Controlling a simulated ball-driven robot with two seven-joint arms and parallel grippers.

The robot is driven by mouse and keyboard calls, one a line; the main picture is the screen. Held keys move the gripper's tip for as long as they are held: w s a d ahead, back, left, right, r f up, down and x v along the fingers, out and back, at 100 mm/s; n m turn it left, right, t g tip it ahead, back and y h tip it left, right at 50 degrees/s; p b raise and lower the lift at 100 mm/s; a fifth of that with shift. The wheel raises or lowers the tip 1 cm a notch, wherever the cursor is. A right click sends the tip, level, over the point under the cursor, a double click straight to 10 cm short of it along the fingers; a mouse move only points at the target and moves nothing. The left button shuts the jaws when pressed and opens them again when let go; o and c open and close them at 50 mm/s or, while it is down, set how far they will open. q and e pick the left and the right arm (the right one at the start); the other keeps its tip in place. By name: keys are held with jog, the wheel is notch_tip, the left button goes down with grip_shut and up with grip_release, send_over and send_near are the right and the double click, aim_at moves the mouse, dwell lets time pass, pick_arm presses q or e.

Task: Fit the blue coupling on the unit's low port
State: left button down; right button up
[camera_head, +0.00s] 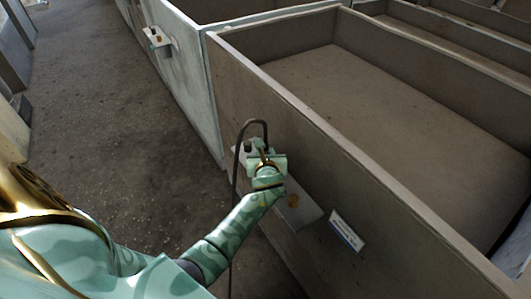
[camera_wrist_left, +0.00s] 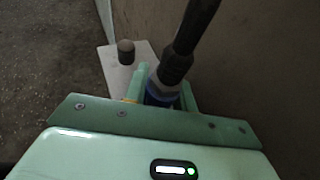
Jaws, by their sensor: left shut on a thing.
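My left gripper (camera_head: 266,160) is at the grey unit (camera_head: 308,217) on the side of the long bin. In the left wrist view, the gripper (camera_wrist_left: 162,98) is shut on the blue coupling (camera_wrist_left: 160,96). A pale collar and a black hose (camera_wrist_left: 186,40) rise from the coupling. In the head view the hose (camera_head: 236,165) loops over and hangs down. A dark capped stub (camera_wrist_left: 126,50) stands on the unit's plate (camera_wrist_left: 113,70) beside the coupling. Whether the coupling touches a port is hidden. My right gripper is out of view.
The bin wall (camera_head: 340,185) rises close on the right, with a white label (camera_head: 346,231) on it. A similar unit (camera_head: 158,40) is on the farther bin. The rough floor (camera_head: 110,130) on the left is clear.

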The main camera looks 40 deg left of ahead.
pick_arm(q)
jog(key=shift+f+b, duration=0.65)
jog(key=shift+f, duration=0.65)
jog(key=c, duration=1.1)
grip_release()
jog(key=shift+o, duration=0.2)
